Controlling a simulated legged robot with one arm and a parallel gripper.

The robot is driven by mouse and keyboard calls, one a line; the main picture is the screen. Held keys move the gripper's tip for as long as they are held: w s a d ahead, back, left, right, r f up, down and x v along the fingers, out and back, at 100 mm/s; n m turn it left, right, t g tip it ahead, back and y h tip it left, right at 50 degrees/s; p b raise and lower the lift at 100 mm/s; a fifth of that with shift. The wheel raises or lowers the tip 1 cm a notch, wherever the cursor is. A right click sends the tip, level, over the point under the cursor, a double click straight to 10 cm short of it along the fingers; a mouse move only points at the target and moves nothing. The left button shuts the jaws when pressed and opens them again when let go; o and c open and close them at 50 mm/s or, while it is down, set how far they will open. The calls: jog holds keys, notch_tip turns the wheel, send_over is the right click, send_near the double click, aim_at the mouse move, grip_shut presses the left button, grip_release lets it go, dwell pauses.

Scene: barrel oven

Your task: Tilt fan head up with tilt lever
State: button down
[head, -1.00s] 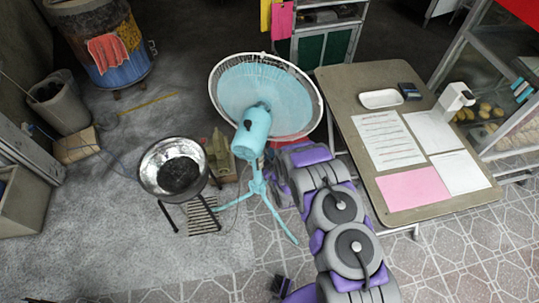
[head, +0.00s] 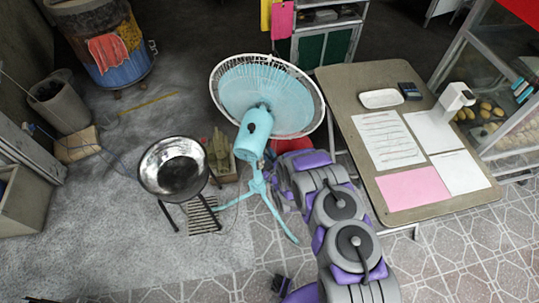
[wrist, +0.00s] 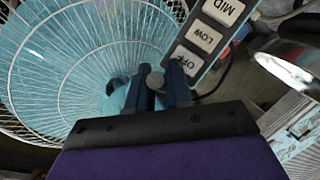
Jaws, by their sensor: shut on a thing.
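The light-blue fan (head: 255,130) stands on a tripod in the middle of the head view, seen from behind, its round wire cage (head: 312,85) facing away. In the wrist view the cage (wrist: 60,70) fills the left side. A panel with LOW, MID and OFF buttons (wrist: 205,38) is at the upper middle. My gripper (wrist: 160,90) is shut on a small grey rounded knob, which looks like the tilt lever (wrist: 155,79). The rest of the lever is hidden by the fingers. In the head view my gripper is hidden near the fan's neck.
A metal bowl on legs (head: 173,170) stands left of the fan. A table (head: 345,85) with papers and a tray is on the right. A painted barrel (head: 105,45) stands at the back left. The tiled floor in front is mostly clear.

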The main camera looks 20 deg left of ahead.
jog(key=shift+s+a, duration=0.1)
jog(key=c, duration=1.1)
grip_release()
jog(key=shift+s, duration=0.1)
jog(key=shift+p+v, duration=4.15)
jog(key=shift+v, duration=4.4)
